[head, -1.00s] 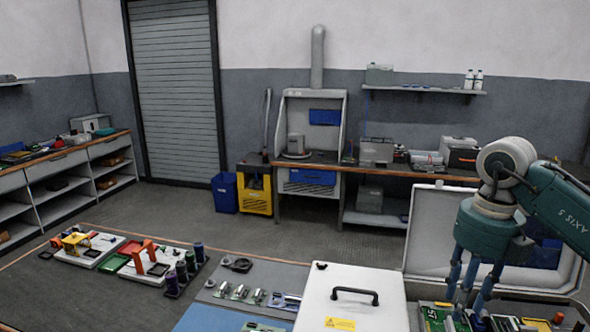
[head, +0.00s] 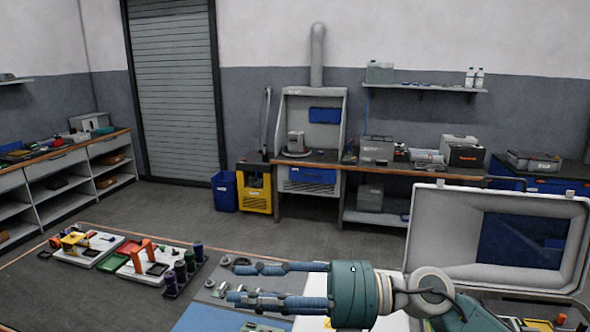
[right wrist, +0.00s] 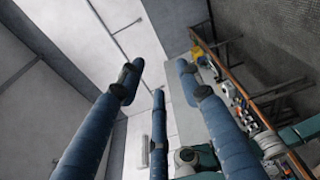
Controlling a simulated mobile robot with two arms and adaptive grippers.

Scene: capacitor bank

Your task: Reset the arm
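My right gripper (head: 278,284) is teal with blue jointed fingers. In the head view it lies level over the front of the workbench, its fingers pointing left. The fingers are spread apart and nothing is between them. In the right wrist view the spread fingers (right wrist: 158,80) frame an empty gap, with wall and room behind. My left gripper does not show in the head view.
A white box (head: 392,322) is mostly hidden behind my right arm. An open case (head: 452,228) stands at the right. Coloured fixtures (head: 90,250) and dark cylinders (head: 180,272) sit at the left of the bench. The floor (head: 190,208) beyond is clear.

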